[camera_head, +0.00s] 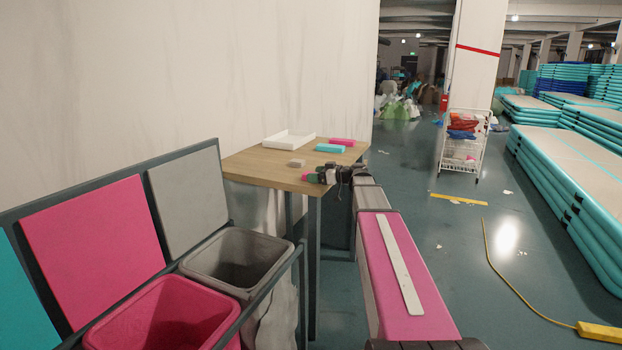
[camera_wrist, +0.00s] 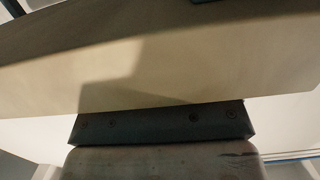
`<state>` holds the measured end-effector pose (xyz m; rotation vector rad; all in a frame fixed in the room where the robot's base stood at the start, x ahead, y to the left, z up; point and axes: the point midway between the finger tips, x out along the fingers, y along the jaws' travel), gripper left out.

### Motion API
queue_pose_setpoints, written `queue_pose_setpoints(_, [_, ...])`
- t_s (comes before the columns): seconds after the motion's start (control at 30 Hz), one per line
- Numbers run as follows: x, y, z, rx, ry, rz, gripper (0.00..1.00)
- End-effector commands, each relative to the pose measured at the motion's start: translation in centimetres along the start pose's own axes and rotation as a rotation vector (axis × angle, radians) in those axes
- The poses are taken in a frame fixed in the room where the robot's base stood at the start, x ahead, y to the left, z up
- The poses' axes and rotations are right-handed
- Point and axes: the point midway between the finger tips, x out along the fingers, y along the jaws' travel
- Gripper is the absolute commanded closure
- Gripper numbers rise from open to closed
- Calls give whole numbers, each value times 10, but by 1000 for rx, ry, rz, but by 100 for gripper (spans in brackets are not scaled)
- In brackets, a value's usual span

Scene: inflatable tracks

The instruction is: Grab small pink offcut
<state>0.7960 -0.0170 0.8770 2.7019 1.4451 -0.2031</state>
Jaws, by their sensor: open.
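A small pink piece (camera_head: 309,177) shows at the front edge of the wooden table (camera_head: 250,168), right at the tip of my gripper (camera_head: 321,177). I cannot tell whether it lies between the fingers or just beyond them. My gripper is open, low at the table's near right edge, and partly hidden by my own arm. Another pink block (camera_head: 341,142) lies at the back right of the table, behind a teal block (camera_head: 329,148). The wrist view shows a plain tan surface (camera_wrist: 200,65) close up; no pink piece and no fingertips are seen there.
A grey block (camera_head: 296,163) and a white tray (camera_head: 288,141) are also on the table. A pink bin (camera_head: 165,315) and a grey bin (camera_head: 238,258) stand in a frame at the front left. A wall is behind the table. Open floor (camera_head: 450,260) lies to the right.

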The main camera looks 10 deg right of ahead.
Motion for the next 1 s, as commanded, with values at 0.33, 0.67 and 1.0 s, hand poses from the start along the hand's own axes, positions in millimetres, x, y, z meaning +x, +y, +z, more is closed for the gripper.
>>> queue_pose_setpoints(0.33, [7,0,0,0,0,1,37])
queue_pose_setpoints(0.67, [7,0,0,0,0,1,74])
queue_pose_setpoints(1.0, [5,0,-12,-2,0,1,74])
